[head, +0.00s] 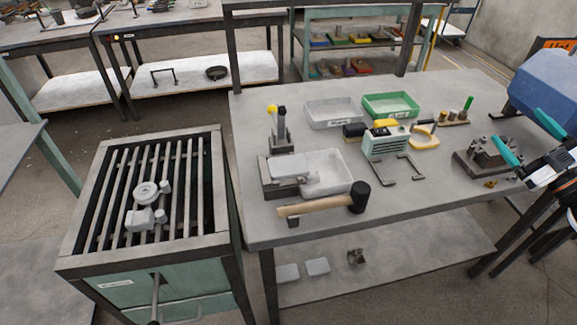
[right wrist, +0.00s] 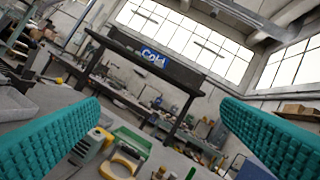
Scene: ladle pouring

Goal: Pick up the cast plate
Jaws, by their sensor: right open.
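A light grey cast piece (head: 147,206), which I take to be the cast plate, lies on the slatted grate (head: 108,170) of the green stand at the left in the head view. It has a round part with a ring and a blockier part with small knobs. My right gripper (head: 514,124) is at the far right of the head view, over the workbench's right end and far from the cast piece. Its teal fingers are spread wide with nothing between them, as the right wrist view also shows (right wrist: 160,108). The cast piece is not in that view. My left gripper is not in view.
The workbench (head: 440,195) carries a mallet (head: 318,205), a grey tray (head: 333,112), a green tray (head: 391,105), a yellow ring-shaped tool (head: 425,138) and a dark fixture (head: 488,155). A blue rounded object (head: 545,85) stands beyond its right end.

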